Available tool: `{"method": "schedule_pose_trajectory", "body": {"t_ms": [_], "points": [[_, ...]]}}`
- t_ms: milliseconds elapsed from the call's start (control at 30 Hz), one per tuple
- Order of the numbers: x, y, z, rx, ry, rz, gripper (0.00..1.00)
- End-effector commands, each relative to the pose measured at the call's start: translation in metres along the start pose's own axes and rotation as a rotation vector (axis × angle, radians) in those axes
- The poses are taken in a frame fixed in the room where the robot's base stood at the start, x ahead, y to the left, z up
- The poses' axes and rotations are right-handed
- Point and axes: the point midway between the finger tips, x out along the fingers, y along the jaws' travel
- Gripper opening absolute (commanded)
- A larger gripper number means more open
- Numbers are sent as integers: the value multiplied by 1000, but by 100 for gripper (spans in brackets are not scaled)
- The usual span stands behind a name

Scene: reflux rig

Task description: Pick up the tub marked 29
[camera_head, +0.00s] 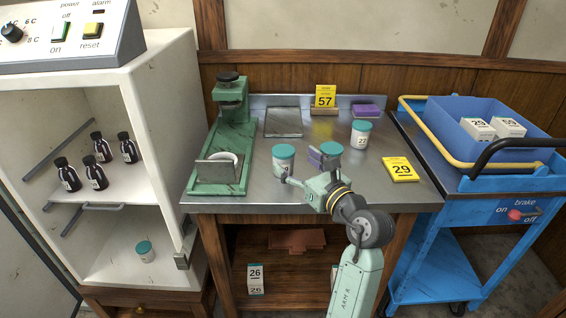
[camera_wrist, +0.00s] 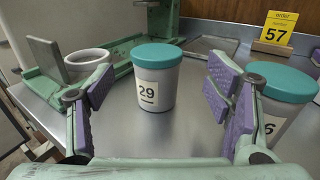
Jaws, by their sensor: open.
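The tub marked 29 (camera_wrist: 157,82) is white with a teal lid and stands upright on the metal worktop. In the wrist view it is beyond and between my spread fingers, with a gap on each side. In the head view this tub (camera_head: 284,160) is near the front left of the bench. My gripper (camera_head: 302,168) is open and empty close to it; it also shows in the wrist view (camera_wrist: 160,105). A second teal-lidded tub (camera_wrist: 285,95), its label partly hidden with a 6 showing, stands just beyond my right finger.
Another teal-lidded tub (camera_head: 360,135) stands further back. A green stand (camera_head: 228,130) with a white cup (camera_head: 222,161) is at left. A yellow card marked 29 (camera_head: 400,169) lies at right. A yellow sign marked 57 (camera_head: 325,96) stands at the back.

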Motion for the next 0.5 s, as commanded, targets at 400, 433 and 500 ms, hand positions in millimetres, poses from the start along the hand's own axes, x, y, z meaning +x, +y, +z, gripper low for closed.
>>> {"method": "schedule_pose_trajectory", "body": {"t_ms": [400, 433, 500], "points": [[50, 4, 5, 0, -1, 3, 73], [52, 4, 5, -1, -1, 2, 73], [54, 4, 4, -1, -2, 0, 73]]}}
